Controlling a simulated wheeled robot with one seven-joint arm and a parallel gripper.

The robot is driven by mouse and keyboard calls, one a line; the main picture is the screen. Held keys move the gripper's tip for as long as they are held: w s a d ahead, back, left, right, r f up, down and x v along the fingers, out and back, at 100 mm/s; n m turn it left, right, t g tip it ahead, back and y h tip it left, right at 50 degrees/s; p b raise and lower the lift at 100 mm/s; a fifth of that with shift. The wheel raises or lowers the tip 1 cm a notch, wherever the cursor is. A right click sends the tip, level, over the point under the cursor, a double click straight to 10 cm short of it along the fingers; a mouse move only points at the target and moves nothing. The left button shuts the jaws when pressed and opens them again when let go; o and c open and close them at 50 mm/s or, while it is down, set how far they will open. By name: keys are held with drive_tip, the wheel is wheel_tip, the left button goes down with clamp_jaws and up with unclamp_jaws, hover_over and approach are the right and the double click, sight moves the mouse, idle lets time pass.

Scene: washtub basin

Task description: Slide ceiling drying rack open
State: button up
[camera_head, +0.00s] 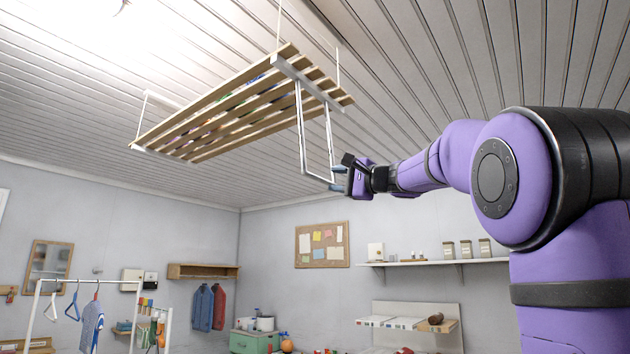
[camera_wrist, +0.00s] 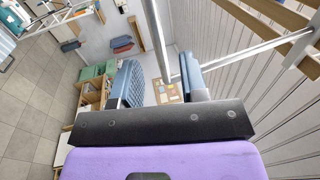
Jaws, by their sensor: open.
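The ceiling drying rack (camera_head: 240,108) has long wooden slats between white end bars and hangs on thin rods below the ceiling. A white U-shaped handle (camera_head: 302,130) hangs down from its near end. My gripper (camera_head: 337,178) is at the lower right corner of this handle, with its jaws apart. In the wrist view, my gripper (camera_wrist: 160,72) has its two blue-grey finger pads spread. A white handle bar (camera_wrist: 155,40) passes through the gap between them in the picture, closer to the right pad. I cannot tell whether either pad touches it.
A cork board (camera_head: 322,245) and a wall shelf (camera_head: 435,262) with jars are on the wall below. A clothes rail (camera_head: 35,310) stands at lower left. The air around the handle and below the rack looks clear.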

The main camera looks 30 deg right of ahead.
sight(323, 180)
drive_tip(key=x, duration=0.7)
drive_tip(key=shift+w, duration=0.35)
clamp_jaws()
